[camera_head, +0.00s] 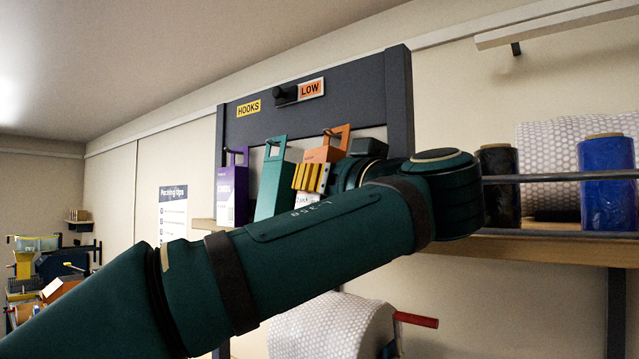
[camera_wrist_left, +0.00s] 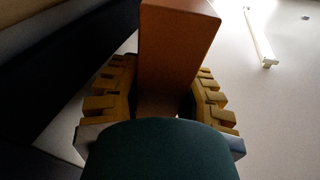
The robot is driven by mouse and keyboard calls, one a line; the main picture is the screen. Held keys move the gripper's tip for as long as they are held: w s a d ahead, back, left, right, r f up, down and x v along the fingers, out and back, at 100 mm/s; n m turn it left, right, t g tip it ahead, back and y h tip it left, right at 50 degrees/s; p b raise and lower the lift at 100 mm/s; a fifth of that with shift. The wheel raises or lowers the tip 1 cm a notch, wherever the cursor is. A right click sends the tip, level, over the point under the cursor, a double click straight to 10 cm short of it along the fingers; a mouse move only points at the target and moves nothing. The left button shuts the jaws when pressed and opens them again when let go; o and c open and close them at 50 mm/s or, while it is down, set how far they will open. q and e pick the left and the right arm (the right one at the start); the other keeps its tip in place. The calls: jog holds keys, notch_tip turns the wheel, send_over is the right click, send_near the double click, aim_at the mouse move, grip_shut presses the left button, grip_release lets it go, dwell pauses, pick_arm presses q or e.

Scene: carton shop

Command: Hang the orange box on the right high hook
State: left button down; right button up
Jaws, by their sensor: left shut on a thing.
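The orange box (camera_head: 322,154) is at the dark hook board (camera_head: 345,100), right of a teal box, with its open hang loop at the top. A dark hook (camera_head: 331,133) shows at that loop; I cannot tell whether it bears the box. My left gripper (camera_head: 312,178), with yellow ribbed fingers, is at the box's lower part, partly hidden by my arm. In the left wrist view the orange box (camera_wrist_left: 177,45) stands between the two fingers of my left gripper (camera_wrist_left: 165,95), which is shut on it. My right gripper is not in view.
A purple box (camera_head: 232,192) and the teal box (camera_head: 270,190) hang to the left, close by. A shelf (camera_head: 540,246) at right bears black and blue rolls (camera_head: 607,180) and bubble wrap.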

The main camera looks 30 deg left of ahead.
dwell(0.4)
pick_arm(q)
jog(key=c, duration=0.9)
grip_release()
jog(key=shift+c, duration=0.2)
jog(key=shift+o, duration=1.4)
jog(key=shift+s, duration=0.1)
jog(key=shift+d+f, duration=0.1)
